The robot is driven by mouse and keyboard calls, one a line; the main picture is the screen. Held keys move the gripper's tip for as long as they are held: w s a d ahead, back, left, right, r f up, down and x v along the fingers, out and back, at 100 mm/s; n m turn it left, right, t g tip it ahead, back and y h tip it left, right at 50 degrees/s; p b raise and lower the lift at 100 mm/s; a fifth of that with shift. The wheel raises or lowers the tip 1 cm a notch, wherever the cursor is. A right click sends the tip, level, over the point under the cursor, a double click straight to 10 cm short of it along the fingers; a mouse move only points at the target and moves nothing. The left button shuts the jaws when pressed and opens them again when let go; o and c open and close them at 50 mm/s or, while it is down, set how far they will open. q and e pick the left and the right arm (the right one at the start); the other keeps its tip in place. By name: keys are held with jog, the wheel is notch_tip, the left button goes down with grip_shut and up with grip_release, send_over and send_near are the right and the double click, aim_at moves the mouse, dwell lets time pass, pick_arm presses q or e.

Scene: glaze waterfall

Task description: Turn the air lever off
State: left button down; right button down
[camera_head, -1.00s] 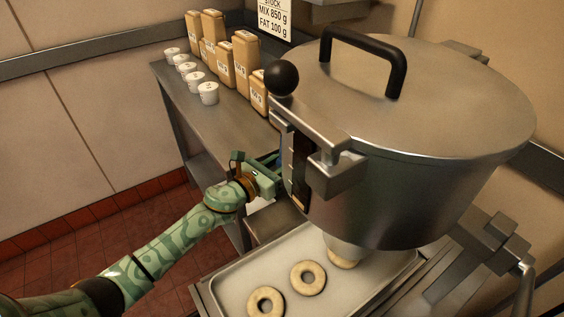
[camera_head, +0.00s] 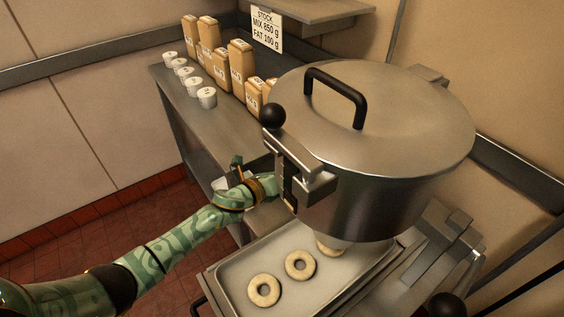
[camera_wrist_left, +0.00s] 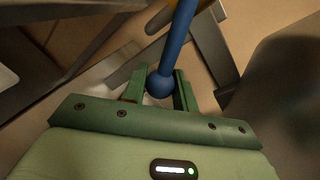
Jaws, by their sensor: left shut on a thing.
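A blue lever (camera_wrist_left: 178,40) with a round ball end shows in the left wrist view. My left gripper (camera_wrist_left: 160,86) is shut on the ball end, one green finger on each side. In the head view, my left arm comes in from the lower left, and its wrist (camera_head: 262,188) is at the left side of the big steel hopper (camera_head: 385,130). The fingers and the blue lever are hidden there behind the hopper's bracket. The right gripper is not in view.
A tray (camera_head: 330,290) with pale dough rings (camera_head: 264,290) sits under the hopper. A black ball knob (camera_head: 272,116) sticks out at the hopper's upper left. A steel side table (camera_head: 190,110) behind holds white cups (camera_head: 207,97) and several cartons (camera_head: 241,66).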

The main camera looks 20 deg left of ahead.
pick_arm(q)
notch_tip(320, 180, up, 7)
jog(key=s+d+n+g+h+p, duration=0.1)
jog(key=s+d+n+g+p, duration=0.1)
jog(key=n+p, duration=0.6)
jog(key=shift+d+f+n+h+p, duration=0.2)
jog(key=shift+n+h+p, duration=0.15)
jog(key=shift+p, duration=1)
jog(key=shift+w, duration=0.1)
jog(key=c, duration=1.1)
grip_release()
jog(key=shift+a, duration=0.1)
jog(key=p+v, duration=0.1)
jog(key=v, duration=1.5)
jog(key=shift+a+r, duration=0.1)
jog(key=shift+r, duration=0.05)
